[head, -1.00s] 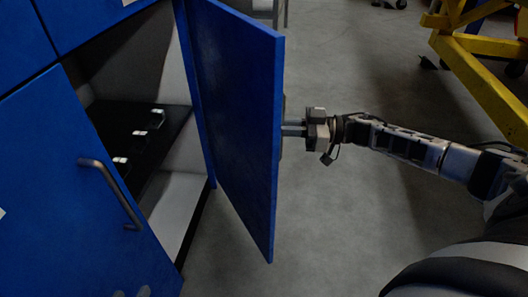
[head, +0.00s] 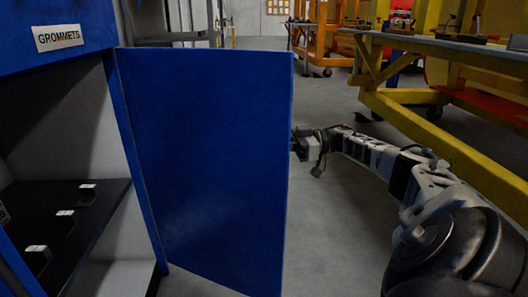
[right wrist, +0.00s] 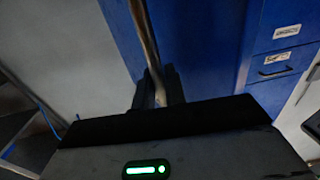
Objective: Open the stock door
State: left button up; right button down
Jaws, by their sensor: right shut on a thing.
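The blue stock door (head: 210,170) stands open, hinged at its left edge to the blue cabinet, with its inner face toward the head camera. My right gripper (right wrist: 158,90) is shut on the door's metal bar handle (right wrist: 144,35), seen in the right wrist view. In the head view the right gripper (head: 299,145) is at the door's right edge, with its fingertips hidden behind the door. The handle is hidden there too. My left gripper is not in view.
The open compartment has a black shelf (head: 95,222) with small white-topped items. A "GROMMETS" label (head: 58,37) is above it. A yellow frame workbench (head: 430,135) stands at the right. Grey floor (head: 335,230) is clear beside the door.

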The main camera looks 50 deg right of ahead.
jog(key=shift+w+a, duration=0.1)
jog(key=shift+a, duration=0.05)
jog(key=c, duration=1.5)
grip_release()
jog(key=shift+w, duration=0.1)
jog(key=shift+c, duration=0.2)
